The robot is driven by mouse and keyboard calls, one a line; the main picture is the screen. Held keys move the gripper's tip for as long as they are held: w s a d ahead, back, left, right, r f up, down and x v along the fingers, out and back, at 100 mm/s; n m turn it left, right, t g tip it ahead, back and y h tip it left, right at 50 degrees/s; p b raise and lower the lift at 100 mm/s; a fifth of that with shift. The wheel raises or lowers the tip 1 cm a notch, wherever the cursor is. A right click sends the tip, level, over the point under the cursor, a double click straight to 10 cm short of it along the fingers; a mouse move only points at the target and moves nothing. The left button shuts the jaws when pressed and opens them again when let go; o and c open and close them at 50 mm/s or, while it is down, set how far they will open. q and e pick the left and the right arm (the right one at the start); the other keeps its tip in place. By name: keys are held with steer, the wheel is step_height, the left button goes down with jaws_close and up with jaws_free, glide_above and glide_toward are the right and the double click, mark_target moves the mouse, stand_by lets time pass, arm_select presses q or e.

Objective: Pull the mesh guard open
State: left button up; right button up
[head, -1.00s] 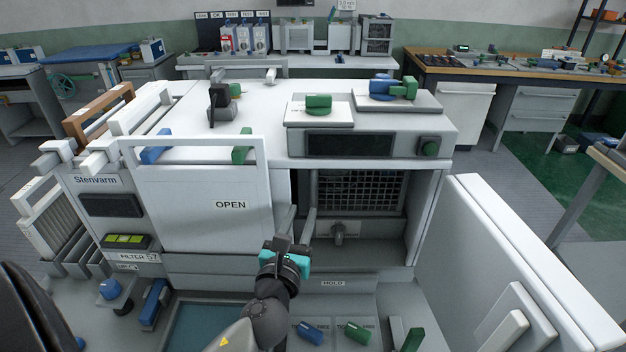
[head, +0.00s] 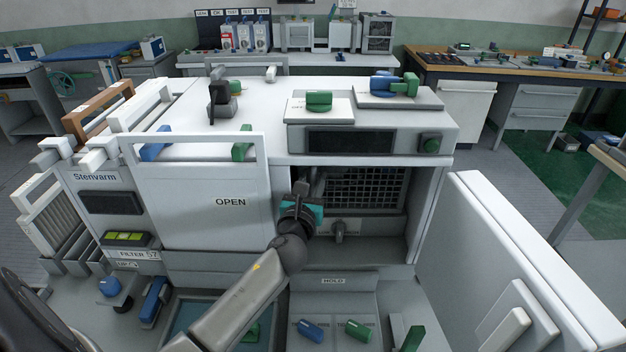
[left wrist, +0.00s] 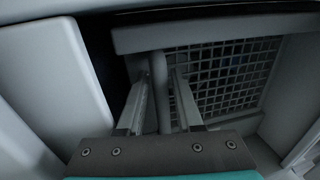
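The mesh guard (head: 372,190), a dark grid in a grey frame, stands inside the open bay of the white machine. It also shows in the left wrist view (left wrist: 225,75). A grey upright bar (left wrist: 159,85) stands at its left side. My left gripper (left wrist: 162,78) is in front of the bar with its fingers apart, one on each side of the bar; contact is hard to tell. In the head view my left gripper (head: 303,192) is at the bay's left edge and hides most of the bar. My right gripper is not in view.
A white panel marked OPEN (head: 200,205) stands left of the bay. A grey knob (head: 338,230) sits below the mesh. A large white door (head: 500,260) stands open at right. The HOLD ledge (head: 333,281) with blue and green handles lies in front.

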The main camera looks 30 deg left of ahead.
arm_select(q)
jaws_close()
stand_by(1.4)
